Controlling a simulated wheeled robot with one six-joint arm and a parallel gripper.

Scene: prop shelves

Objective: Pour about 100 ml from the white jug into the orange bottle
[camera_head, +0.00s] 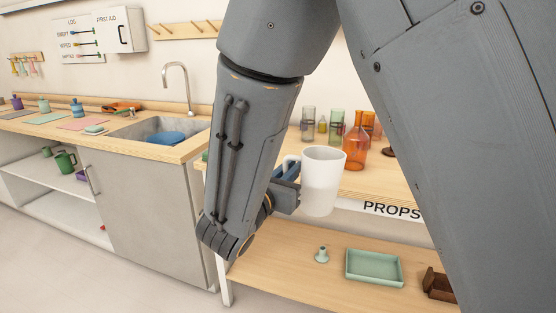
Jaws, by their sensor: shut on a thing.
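The white jug (323,183) is upright in front of the props shelf's upper board, its handle on the left. My gripper (290,187) is shut on the jug at its handle side; the fingertips are partly hidden by the jug and my arm. The jug's contents cannot be seen. The orange bottle (356,147), clear with a narrow neck and wide base, stands upright on the upper board behind and right of the jug. The jug and bottle look apart.
Several glasses (337,124) stand behind the bottle. The lower shelf (285,262) holds a green tray (374,266), a small green piece (321,255) and a brown box (438,284). A sink counter (185,149) is at left. My arm hides much of the middle.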

